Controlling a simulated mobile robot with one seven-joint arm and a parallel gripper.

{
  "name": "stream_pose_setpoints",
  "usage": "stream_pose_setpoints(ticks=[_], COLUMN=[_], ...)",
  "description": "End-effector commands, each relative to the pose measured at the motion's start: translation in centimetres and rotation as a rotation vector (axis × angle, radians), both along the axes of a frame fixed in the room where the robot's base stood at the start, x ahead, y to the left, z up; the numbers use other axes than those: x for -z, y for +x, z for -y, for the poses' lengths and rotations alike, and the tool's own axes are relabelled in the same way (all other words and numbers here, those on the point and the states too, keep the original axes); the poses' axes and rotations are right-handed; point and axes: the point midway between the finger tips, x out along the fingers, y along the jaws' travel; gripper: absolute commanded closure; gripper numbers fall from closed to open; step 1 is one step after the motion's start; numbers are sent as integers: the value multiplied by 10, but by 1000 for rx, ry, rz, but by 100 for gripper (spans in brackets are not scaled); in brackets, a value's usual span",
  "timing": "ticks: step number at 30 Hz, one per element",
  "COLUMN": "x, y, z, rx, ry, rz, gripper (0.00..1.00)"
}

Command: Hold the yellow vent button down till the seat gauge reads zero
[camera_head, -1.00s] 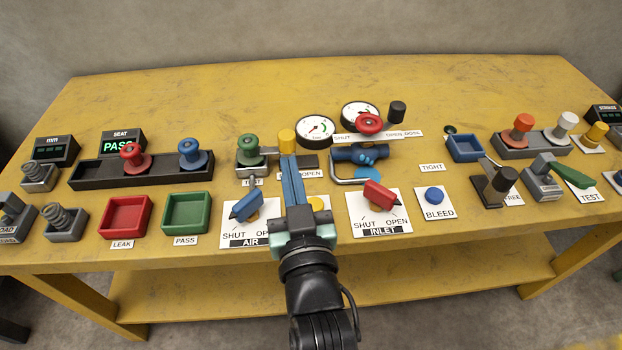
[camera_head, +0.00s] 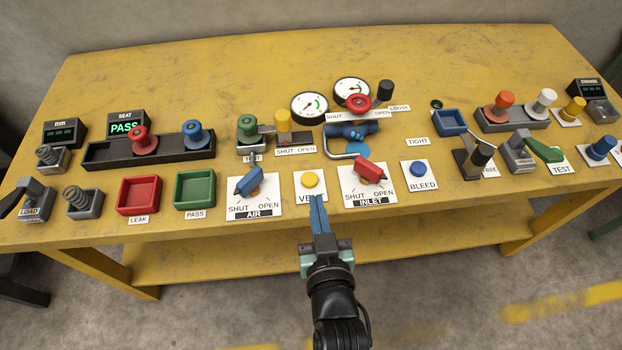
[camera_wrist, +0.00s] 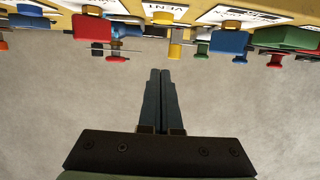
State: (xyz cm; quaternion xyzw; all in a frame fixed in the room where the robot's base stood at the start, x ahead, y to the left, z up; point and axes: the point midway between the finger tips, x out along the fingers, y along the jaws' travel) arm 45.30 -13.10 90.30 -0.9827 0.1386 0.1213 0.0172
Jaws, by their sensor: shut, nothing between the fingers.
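The yellow vent button (camera_head: 310,180) sits on a white plate near the table's front edge, and it also shows in the wrist view (camera_wrist: 163,18). My gripper (camera_head: 317,199) is shut and empty, its blue fingers just in front of the button in the head view. In the wrist view the shut fingers (camera_wrist: 161,74) point toward the table edge, apart from the button. Two round dials, a left one (camera_head: 310,106) and a right one (camera_head: 352,91), stand at the back; their needle values are too small to read. The SEAT display (camera_head: 125,125) reads PASS.
The blue AIR lever (camera_head: 247,181) and red INLET lever (camera_head: 370,171) flank the button. A blue BLEED button (camera_head: 418,169) is farther right. Red (camera_head: 139,195) and green (camera_head: 194,189) trays lie left. The floor in front is clear.

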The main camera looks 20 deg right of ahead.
Motion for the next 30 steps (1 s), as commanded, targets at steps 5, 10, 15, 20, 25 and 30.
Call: stream_pose_setpoints(ticks=[5,10,15,20,25,30], x=[3,11,19,39,57,63], y=[20,49,79,91,91,90], z=[6,15,23,26,25,26], rx=[1,1,0,-1,-1,0], ry=[0,-1,-1,1,0,1], rz=[3,3,3,-3,0,0], gripper=[100,100,100,100,100,100])
